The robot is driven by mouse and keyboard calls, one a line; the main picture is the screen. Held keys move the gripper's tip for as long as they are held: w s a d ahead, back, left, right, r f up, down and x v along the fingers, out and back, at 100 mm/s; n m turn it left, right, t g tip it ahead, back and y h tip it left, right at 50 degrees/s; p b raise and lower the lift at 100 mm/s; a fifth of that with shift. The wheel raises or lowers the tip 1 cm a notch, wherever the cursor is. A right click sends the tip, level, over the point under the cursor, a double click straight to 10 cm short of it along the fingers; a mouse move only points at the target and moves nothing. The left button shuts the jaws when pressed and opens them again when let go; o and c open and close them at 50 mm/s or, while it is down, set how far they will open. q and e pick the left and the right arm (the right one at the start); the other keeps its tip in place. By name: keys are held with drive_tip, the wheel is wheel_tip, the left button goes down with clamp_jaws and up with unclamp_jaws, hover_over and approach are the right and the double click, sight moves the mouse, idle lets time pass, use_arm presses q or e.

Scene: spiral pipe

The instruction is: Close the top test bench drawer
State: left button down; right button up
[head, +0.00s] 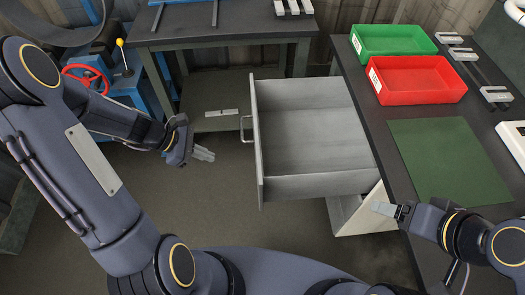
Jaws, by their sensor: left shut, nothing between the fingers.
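The top test bench drawer (310,187) is grey, pulled far out to the left from under the bench, and empty inside. Its front panel (257,155) faces left and carries a thin bar handle (243,129). My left gripper (208,155) is shut and empty, to the left of the drawer front with a gap between them, a little lower in the picture than the handle. My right gripper (380,208) is by the bench's near left edge, beside the near end of the drawer; its jaw opening is not clear from this angle.
The dark test bench (380,140) runs along the right, with a green bin (392,40), a red bin (417,80) and a green mat (448,158). Another table (220,27) stands at the back. A blue machine with a red wheel (85,80) is at the left. Floor left of the drawer is clear.

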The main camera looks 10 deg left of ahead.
use_arm(q)
drive_tip(key=w+d+r+x, duration=0.1)
drive_tip(key=r+x, duration=0.1)
drive_tip(key=x, duration=1.1)
drive_tip(key=shift+d+f+b, duration=0.25)
drive_tip(key=shift+d+b, duration=0.2)
drive_tip(key=shift+d, duration=0.05)
